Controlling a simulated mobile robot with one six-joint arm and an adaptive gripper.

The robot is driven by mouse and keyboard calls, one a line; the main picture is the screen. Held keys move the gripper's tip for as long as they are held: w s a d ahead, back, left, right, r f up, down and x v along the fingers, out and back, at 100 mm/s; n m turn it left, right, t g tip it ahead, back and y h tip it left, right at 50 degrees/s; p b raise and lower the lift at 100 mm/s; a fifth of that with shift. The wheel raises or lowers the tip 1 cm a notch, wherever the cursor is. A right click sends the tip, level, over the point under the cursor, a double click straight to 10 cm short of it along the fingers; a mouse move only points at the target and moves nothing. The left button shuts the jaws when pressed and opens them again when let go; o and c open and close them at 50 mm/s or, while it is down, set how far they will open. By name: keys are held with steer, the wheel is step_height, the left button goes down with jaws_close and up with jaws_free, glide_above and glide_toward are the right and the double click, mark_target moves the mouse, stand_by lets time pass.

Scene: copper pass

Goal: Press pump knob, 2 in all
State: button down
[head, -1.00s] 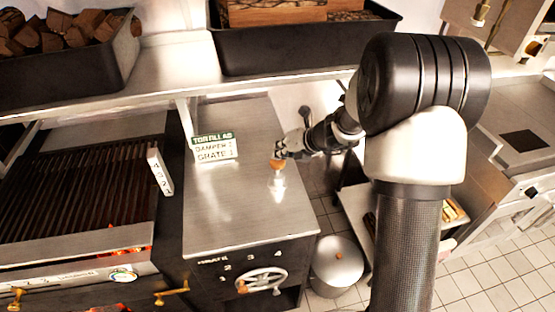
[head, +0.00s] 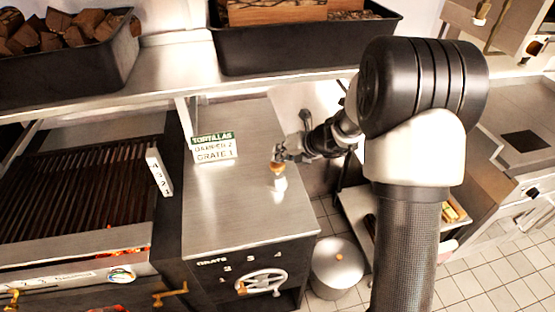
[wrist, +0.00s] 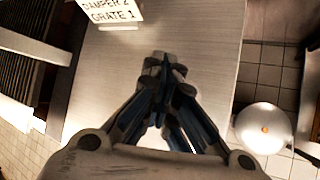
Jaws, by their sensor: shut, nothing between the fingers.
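The pump knob (head: 277,168) is a small copper-orange cap on a pale, shiny stem, standing on the steel counter (head: 235,215) near its right side. My gripper (head: 279,156) is right above it, fingers shut and pointing down. In the head view the fingertips look to be touching the top of the knob. In the wrist view my gripper (wrist: 163,62) is shut and empty over the counter. The knob is hidden behind the fingers there.
A sign (head: 214,147) reading TORTILLAS, DAMPER 2, GRATE 1 stands left of the knob. A handwheel (head: 262,282) is on the counter's front. A grill (head: 75,205) is at left, a lidded pot (head: 337,262) on the floor at right. A shelf (head: 170,70) runs behind.

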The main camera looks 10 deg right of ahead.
steer(key=shift+f+b, duration=0.4)
steer(key=shift+f, duration=0.25)
stand_by(0.6)
steer(key=shift+r+p, duration=2.1)
steer(key=shift+r, duration=0.05)
step_height(320, 180, up, 5)
steer(key=p, duration=0.5)
